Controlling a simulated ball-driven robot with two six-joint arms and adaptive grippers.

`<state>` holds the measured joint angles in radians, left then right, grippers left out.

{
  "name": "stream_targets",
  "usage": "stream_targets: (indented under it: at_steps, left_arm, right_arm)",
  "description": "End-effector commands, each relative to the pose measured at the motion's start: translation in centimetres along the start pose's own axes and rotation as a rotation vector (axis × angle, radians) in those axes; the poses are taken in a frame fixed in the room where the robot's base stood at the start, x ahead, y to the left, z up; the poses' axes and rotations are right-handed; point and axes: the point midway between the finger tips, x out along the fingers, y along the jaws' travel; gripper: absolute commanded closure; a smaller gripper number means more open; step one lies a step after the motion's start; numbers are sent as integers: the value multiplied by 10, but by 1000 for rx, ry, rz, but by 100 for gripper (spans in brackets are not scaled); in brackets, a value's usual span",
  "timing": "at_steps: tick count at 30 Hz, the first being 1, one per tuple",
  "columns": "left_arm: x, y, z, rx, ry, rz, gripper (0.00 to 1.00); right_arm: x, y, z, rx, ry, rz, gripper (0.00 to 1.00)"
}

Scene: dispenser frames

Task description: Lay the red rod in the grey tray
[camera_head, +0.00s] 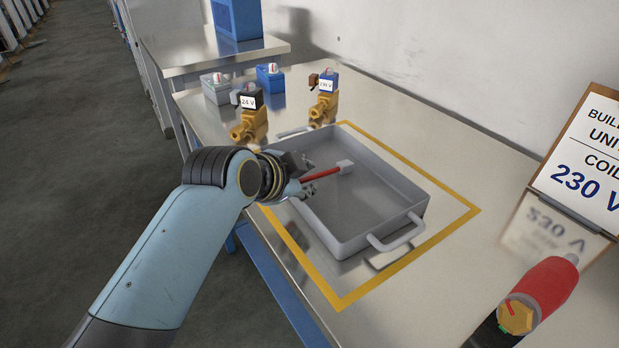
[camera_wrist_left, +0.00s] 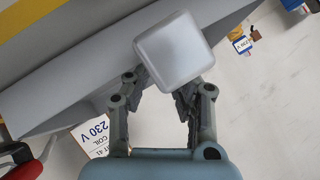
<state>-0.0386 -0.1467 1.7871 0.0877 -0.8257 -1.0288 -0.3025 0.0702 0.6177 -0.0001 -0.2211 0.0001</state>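The red rod (camera_head: 322,175) has a pale grey block on its right end. My left gripper (camera_head: 308,182) is shut on the rod's other end, above the left side of the grey tray (camera_head: 355,240). The rod is slightly tilted, its block over the tray's inside. In the left wrist view the block (camera_wrist_left: 174,50) covers the fingertips and hides the rod; the tray wall (camera_wrist_left: 60,95) lies behind it. The tray is empty and has a handle at the front. My right gripper is not seen.
A yellow outline (camera_head: 440,233) surrounds the tray on the metal table. Two brass valves (camera_head: 250,125) (camera_head: 325,100) with coils and two small boxes stand behind it. A sign reading 230 V (camera_head: 585,165) stands at right. A red cylinder with a brass fitting (camera_head: 545,285) is at front right.

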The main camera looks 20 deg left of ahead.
Motion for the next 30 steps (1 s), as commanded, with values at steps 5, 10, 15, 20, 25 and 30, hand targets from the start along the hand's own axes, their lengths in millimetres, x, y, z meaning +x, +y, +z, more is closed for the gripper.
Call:
stream_targets:
  at_steps: [5, 10, 15, 20, 25, 30]
  left_arm:
    - [30, -3, 4, 1, -1, 1, 78]
    - [44, -2, 4, 1, -1, 1, 78]
    - [44, -3, 4, 1, 0, 0, 78]
    - [44, -2, 4, 1, -1, 0, 94]
    - [44, -2, 4, 1, -1, 1, 100]
    - [44, -2, 4, 1, -1, 0, 100]
  right_arm:
    - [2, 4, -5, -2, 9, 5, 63]
    - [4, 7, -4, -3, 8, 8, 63]
    - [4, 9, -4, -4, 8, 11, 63]
    - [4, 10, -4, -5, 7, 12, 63]
    - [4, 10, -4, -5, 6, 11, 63]
    - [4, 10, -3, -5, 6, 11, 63]
